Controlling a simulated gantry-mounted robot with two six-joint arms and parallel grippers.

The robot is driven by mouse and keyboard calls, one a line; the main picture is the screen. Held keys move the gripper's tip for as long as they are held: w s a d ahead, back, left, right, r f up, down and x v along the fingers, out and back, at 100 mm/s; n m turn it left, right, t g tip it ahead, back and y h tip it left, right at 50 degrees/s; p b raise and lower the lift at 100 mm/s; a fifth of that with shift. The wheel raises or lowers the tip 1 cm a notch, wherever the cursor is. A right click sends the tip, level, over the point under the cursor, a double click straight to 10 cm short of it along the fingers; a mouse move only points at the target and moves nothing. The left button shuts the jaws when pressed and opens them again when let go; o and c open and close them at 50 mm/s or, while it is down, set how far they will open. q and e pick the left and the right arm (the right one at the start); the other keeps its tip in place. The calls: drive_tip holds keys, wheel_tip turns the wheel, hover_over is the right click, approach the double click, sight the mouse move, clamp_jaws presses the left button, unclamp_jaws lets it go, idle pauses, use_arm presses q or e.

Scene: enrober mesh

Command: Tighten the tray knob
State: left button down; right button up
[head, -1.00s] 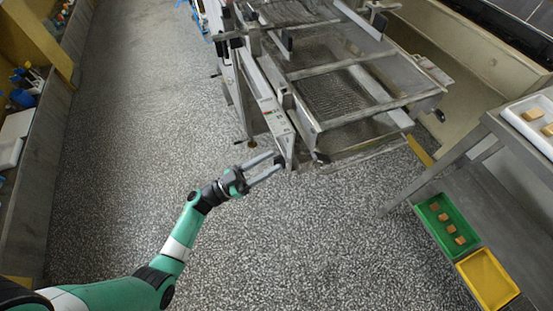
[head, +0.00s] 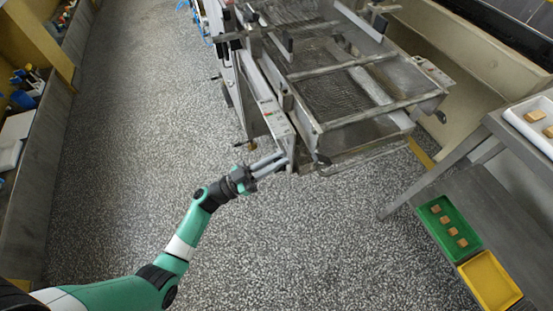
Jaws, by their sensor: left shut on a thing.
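My left gripper (head: 282,159) reaches in from the lower left, and its fingers are shut at the near left corner of the enrober machine. They are closed on the tray knob, a small dark piece at the end of the machine's side rail; the fingers hide nearly all of it. The tray (head: 367,134) is at the machine's near end, below the wire mesh (head: 330,95). My right gripper is not in view.
The speckled floor (head: 150,130) is clear around my left arm. At right, a steel table carries a white tray (head: 506,112); a green tray (head: 422,216) with several brown pieces and an empty yellow tray (head: 489,282) are lower. A grey bench (head: 35,190) stands at far left.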

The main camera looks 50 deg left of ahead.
use_arm(q)
drive_tip(key=shift+m+h, duration=0.4)
drive_tip(key=shift+m, duration=0.2)
drive_tip(key=shift+s+d+f+m+g+h, duration=0.1)
drive_tip(key=shift+d+m+g+h, duration=0.35)
drive_tip(key=shift+m, duration=1.25)
drive_tip(key=shift+s+f+m+g+h, duration=0.15)
drive_tip(key=shift+m+g+h, duration=0.6)
drive_tip(key=shift+m, duration=0.95)
drive_tip(key=shift+d+f+m+g+h, duration=0.1)
drive_tip(key=shift+d+m+g+h, duration=0.35)
drive_tip(key=shift+m, duration=1.25)
drive_tip(key=shift+a+m+g+h, duration=0.15)
drive_tip(key=shift+m+g+h, duration=0.1)
drive_tip(key=shift+m+h, duration=0.1)
drive_tip(key=m+g, duration=0.1)
drive_tip(key=m, duration=0.1)
drive_tip(key=m+g+p, duration=0.1)
drive_tip(key=m, duration=0.1)
drive_tip(key=f+m, duration=0.1)
drive_tip(key=m, duration=0.1)
drive_tip(key=shift+s+d+m+g+h, duration=0.15)
drive_tip(key=shift+d+m+g+h, duration=0.15)
drive_tip(key=shift+g, duration=0.1)
drive_tip(key=shift+d+f+m+g+y+p, duration=0.1)
drive_tip(key=shift+f+m+g+y+p, duration=0.2)
drive_tip(key=shift+m, duration=0.7)
drive_tip(key=shift+f+m+g+y+p, duration=0.1)
drive_tip(key=shift+f+m+g+p, duration=0.2)
drive_tip(key=shift+m, duration=0.65)
